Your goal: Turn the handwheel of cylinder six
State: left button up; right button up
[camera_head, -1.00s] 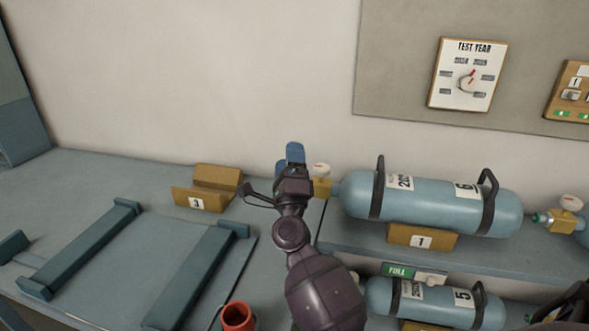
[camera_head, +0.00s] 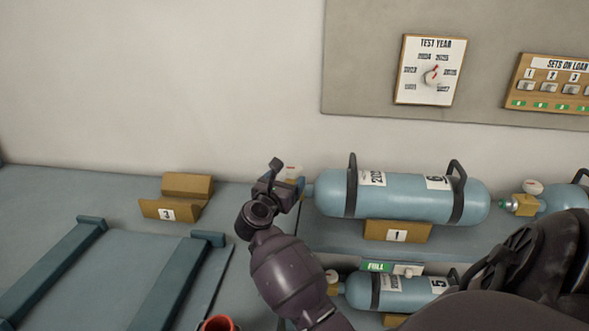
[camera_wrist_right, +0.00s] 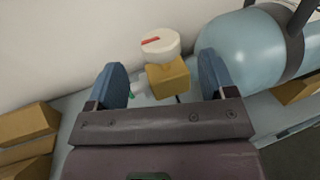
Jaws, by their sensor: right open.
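Cylinder six (camera_head: 405,196) is a pale blue cylinder with black bands, lying on its side on the upper shelf. Its left end carries a brass valve block, seen in the right wrist view (camera_wrist_right: 168,78), with a round white top (camera_wrist_right: 160,45) bearing a red mark. A small grey and green part (camera_wrist_right: 138,89) sticks out left of the block, partly hidden by a finger. My right gripper (camera_head: 284,186) is at this valve; in its wrist view the open blue fingers (camera_wrist_right: 163,76) stand either side of the block, with gaps visible. My left gripper is not in view.
Cylinder five (camera_head: 395,292) lies on the shelf below. Another valved cylinder (camera_head: 560,199) is at right. A wooden block marked 3 (camera_head: 175,205) and a red cup (camera_head: 218,324) are at left. The wall holds the test year dial (camera_head: 430,70) and a loan board (camera_head: 560,85).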

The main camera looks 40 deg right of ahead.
aim_at(291, 174)
jog(key=x, duration=0.6)
jog(key=shift+d, duration=0.3)
jog(key=c, duration=0.9)
